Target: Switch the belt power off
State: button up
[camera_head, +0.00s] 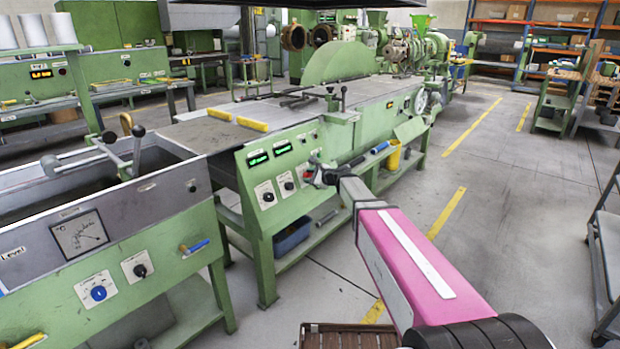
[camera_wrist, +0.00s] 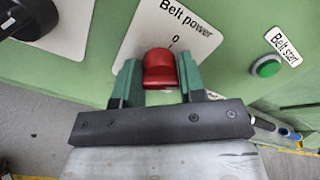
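The belt power switch is a red knob (camera_wrist: 160,68) on a white plate (camera_wrist: 188,22) marked "Belt power" and "0" in the wrist view. The green fingers of my gripper (camera_wrist: 161,82) stand on either side of the knob and appear to touch it. The knob's lower part is hidden by my gripper, and I cannot tell its pointer position. A green button (camera_wrist: 266,67) labelled "Belt start" is to the right.
A black knob (camera_wrist: 28,18) is at the upper left of the wrist view. In the head view, two black knobs (camera_head: 267,196) sit left of my gripper, below green displays (camera_head: 257,158). A yellow bucket (camera_head: 391,156) stands beyond my gripper. The floor (camera_head: 508,205) to the right is open.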

jog(key=shift+s+f+n, duration=0.1)
jog(key=shift+n, duration=0.2)
jog(key=n, duration=0.5)
jog(key=shift+n+g, duration=0.3)
jog(key=n, duration=0.6)
jog(key=shift+d+f+g, duration=0.1)
jog(key=shift+g, duration=0.2)
jog(key=shift+n, duration=0.3)
jog(key=o, duration=0.9)
jog(key=v, duration=1.1)
